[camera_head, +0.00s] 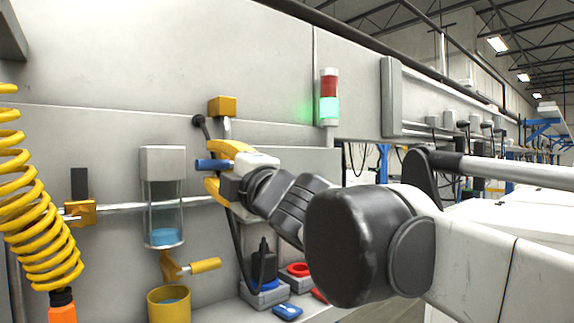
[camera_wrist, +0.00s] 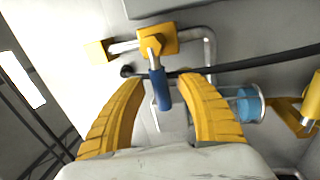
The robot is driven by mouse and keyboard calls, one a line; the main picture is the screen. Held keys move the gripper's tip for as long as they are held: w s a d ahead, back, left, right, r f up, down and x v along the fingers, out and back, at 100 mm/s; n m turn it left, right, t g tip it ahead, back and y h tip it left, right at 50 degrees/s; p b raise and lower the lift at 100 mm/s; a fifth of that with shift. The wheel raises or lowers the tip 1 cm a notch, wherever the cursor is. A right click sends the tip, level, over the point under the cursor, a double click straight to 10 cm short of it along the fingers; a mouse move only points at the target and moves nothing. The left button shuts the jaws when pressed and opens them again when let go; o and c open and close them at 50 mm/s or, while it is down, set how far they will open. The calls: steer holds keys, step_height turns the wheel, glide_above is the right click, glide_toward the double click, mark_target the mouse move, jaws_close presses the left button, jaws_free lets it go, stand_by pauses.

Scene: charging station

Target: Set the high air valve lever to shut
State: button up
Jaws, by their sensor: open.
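The valve lever has a blue handle (camera_head: 208,164) and sticks out from the wall piping. In the wrist view the blue handle (camera_wrist: 161,91) hangs on a metal stem from a yellow valve body (camera_wrist: 157,41). My gripper (camera_head: 210,168) has its yellow fingers spread, one above and one below the handle in the head view. In the wrist view my gripper (camera_wrist: 162,80) has the handle between its fingertips, with gaps on both sides. The valve body is mostly hidden behind my gripper in the head view.
A clear bowl with blue liquid (camera_head: 164,215) hangs just left, above a yellow-handled drain valve (camera_head: 205,265) and yellow cup (camera_head: 169,306). A black cable (camera_wrist: 255,62) passes close by.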

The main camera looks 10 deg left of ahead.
steer(key=v, duration=1.2)
